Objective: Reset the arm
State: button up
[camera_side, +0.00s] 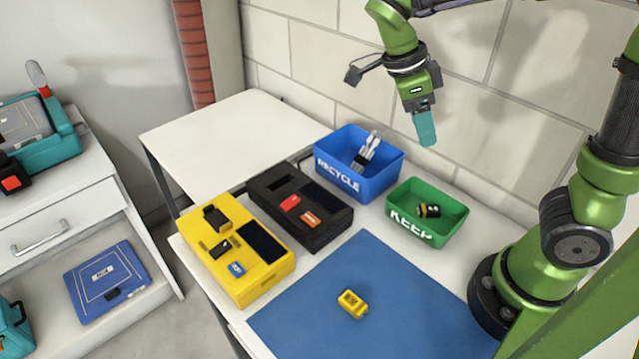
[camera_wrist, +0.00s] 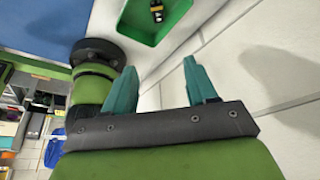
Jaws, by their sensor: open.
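My gripper (camera_side: 425,127) has teal fingers and hangs above the bins near the wall, pointing down. In the wrist view its two fingers (camera_wrist: 158,88) stand well apart with nothing between them. The green bin (camera_side: 446,238) marked KEEP is below and slightly right of it, holding a small black and yellow item (camera_side: 429,211). The bin also shows at the top of the wrist view (camera_wrist: 135,27). The blue bin (camera_side: 340,184) marked RECYCLE is to the lower left and holds several grey-white pieces (camera_side: 367,150). My gripper touches none of these.
A yellow case (camera_side: 258,284) and a black case (camera_side: 318,238) with small items stand left on the table. A yellow part (camera_side: 352,304) lies on the blue mat (camera_side: 400,300). The white brick wall (camera_side: 540,100) is close behind. The far white table (camera_side: 200,135) is clear.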

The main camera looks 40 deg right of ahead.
jog(key=s+a+r+n+t+y, duration=0.1)
jog(key=n+t, duration=0.4)
jog(key=n, duration=0.6)
jog(key=s+a+r+n+t+y, duration=0.2)
jog(key=s+a+n+t+y, duration=0.1)
jog(key=n, duration=0.9)
jog(key=shift+a+r+t+y, duration=0.2)
jog(key=shift+a+t+y, duration=0.4)
jog(key=shift+a+t, duration=0.45)
jog(key=shift+s+d, duration=0.1)
jog(key=shift+d, duration=0.05)
